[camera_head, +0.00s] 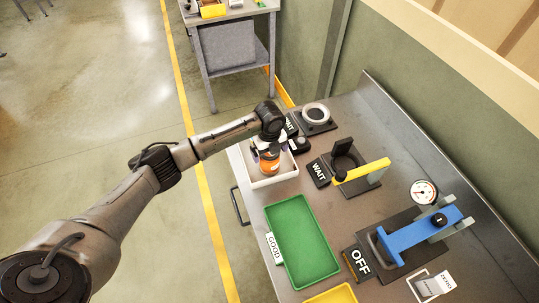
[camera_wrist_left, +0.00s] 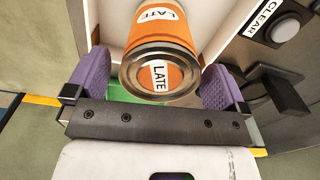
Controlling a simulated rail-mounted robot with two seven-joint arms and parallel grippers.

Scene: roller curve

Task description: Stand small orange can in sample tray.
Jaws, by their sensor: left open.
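My gripper and wrist partly cover the can and tray in the head view. I cannot tell from the labels whether the white tray is the sample tray.
A green tray (camera_head: 302,238) labelled GOOD and a yellow tray (camera_head: 333,296) lie nearer. A WAIT sign (camera_head: 319,173) stands close to the white tray.

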